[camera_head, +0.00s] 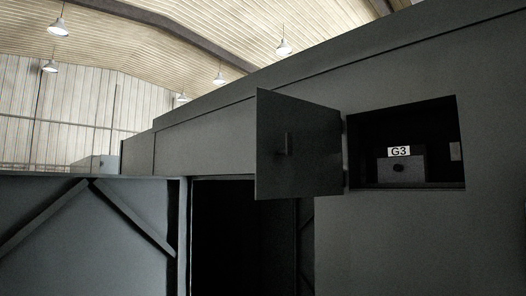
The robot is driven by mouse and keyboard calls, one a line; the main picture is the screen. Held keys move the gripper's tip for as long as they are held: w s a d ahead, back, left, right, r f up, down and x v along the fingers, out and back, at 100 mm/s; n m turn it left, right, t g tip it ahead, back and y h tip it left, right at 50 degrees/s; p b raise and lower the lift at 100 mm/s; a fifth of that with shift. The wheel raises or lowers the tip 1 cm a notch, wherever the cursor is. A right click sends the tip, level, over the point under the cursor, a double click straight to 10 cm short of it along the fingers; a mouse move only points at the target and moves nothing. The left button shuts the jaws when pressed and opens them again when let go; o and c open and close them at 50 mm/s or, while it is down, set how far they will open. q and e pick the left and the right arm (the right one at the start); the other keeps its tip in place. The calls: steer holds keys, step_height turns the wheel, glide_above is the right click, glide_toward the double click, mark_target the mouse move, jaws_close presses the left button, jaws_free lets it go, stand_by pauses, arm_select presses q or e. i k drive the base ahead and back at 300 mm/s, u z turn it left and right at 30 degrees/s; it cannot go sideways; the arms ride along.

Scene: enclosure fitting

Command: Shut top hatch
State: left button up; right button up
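The top hatch (303,170) is a dark grey square door with a small vertical handle (288,143). It stands open, swung out to the left of a rectangular opening (360,122) high in the grey enclosure wall. Its hinge side is at the opening's left edge. Inside the opening is a grey box (415,165) with a round dark knob and a white label (399,152) reading G3. Neither gripper shows in the head view.
Below and left of the hatch is a tall dark doorway (222,240). A large braced door panel (85,245) stands open at the lower left. The grey enclosure wall (420,245) fills the right side. Lamps hang from the hall roof above.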

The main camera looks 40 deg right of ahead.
mark_target(315, 169)
steer(key=i, duration=1.9)
steer(key=z, duration=3.2)
